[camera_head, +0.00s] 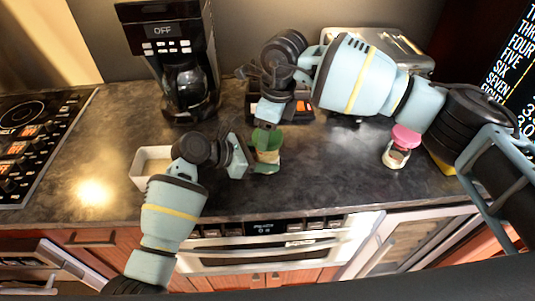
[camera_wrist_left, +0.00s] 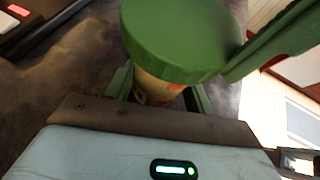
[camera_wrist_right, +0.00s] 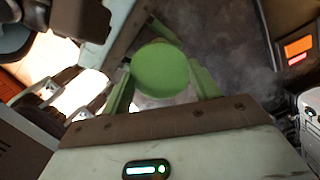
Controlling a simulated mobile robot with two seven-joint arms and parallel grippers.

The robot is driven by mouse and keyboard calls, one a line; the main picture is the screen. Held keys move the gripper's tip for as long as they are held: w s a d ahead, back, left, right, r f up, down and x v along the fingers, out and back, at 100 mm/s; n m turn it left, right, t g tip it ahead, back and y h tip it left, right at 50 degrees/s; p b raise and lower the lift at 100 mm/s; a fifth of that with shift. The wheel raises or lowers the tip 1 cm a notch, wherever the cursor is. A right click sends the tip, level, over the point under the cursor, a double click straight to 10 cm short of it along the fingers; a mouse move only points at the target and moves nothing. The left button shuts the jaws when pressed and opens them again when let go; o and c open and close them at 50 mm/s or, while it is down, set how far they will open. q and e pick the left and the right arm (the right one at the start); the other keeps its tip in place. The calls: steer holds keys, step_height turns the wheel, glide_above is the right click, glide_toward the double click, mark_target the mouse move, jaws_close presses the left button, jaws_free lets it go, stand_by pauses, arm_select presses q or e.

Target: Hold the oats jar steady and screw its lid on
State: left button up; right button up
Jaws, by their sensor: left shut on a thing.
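The oats jar (camera_head: 268,157) stands upright on the counter with its green lid (camera_head: 267,138) on top. I cannot tell how tightly the lid sits. My left gripper (camera_head: 250,160) is shut on the jar's body from the left. In the left wrist view the lid (camera_wrist_left: 180,40) hides most of the jar (camera_wrist_left: 158,90). My right gripper (camera_head: 268,122) points down from above the lid. In the right wrist view its open fingers stand on either side of the round lid (camera_wrist_right: 160,70); I cannot tell whether they touch it.
A jar with a pink lid (camera_head: 405,137) stands to the right. A white container (camera_head: 150,160) is left of my left arm. A coffee maker (camera_head: 180,65), a dark tray (camera_head: 302,108) and a toaster (camera_head: 395,45) stand at the back. The stovetop (camera_head: 35,130) is far left.

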steer(key=c, duration=0.4)
steer(key=m, duration=0.4)
steer(key=shift+t, duration=0.3)
steer(key=shift+m, duration=0.3)
steer(key=m, duration=0.4)
steer(key=shift+h, duration=0.4)
steer(key=shift+m, duration=0.3)
steer(key=shift+w+t, duration=0.1)
steer(key=shift+t, duration=0.2)
steer(key=m, duration=0.4)
steer(key=shift+d+m+h, duration=0.1)
steer(key=shift+m+h, duration=0.2)
steer(key=shift+h, duration=0.1)
